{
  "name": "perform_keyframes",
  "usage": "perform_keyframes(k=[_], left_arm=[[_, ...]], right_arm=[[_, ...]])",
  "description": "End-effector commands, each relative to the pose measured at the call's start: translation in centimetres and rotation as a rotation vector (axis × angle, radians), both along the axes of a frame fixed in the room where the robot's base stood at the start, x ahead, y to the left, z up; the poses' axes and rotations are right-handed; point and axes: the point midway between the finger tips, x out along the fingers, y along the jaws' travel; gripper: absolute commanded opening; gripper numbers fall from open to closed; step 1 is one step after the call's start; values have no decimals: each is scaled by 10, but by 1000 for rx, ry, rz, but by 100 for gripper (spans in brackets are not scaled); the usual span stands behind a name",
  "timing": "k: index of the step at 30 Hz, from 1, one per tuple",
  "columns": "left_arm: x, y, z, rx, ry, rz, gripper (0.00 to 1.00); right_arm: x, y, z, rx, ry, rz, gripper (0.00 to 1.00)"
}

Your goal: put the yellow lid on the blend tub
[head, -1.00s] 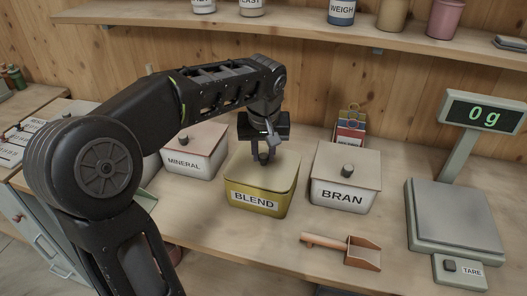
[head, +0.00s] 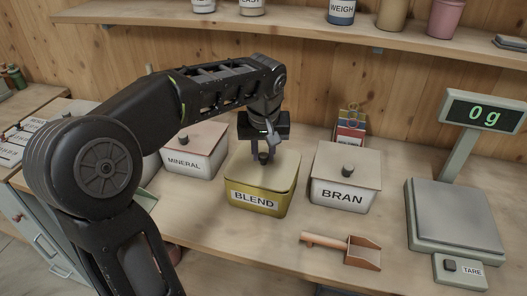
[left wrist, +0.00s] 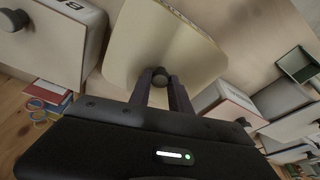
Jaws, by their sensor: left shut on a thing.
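The pale yellow lid (head: 282,168) lies across the top of the yellow blend tub (head: 256,200), which stands upright on the bench. The lid also fills the upper middle of the left wrist view (left wrist: 135,45). My left gripper (head: 264,156) is above the lid, with its fingers pointing down and shut on the dark knob (left wrist: 161,77) at the lid's middle. No clear gap shows between lid and tub, but I cannot tell whether the lid is fully seated. The inside of the tub is hidden. My right gripper is not in view.
The bran tub (head: 343,192) stands close on the right and the mineral tub (head: 190,163) on the left, both lidded. A scoop (head: 346,250) lies in front. A scale (head: 452,215) stands at the right. A shelf (head: 290,22) runs along the wall behind.

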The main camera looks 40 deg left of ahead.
Motion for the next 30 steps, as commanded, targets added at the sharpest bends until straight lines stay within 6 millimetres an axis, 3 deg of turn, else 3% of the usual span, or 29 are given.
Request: perform_keyframes(k=[14,15,24,30], left_arm=[[0,0,0,1,-1,0,0],[0,0,0,1,-1,0,26],[0,0,0,0,0,0,49],[0,0,0,0,0,0,52]], right_arm=[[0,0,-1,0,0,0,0],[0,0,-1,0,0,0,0],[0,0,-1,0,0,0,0],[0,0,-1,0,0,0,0]])
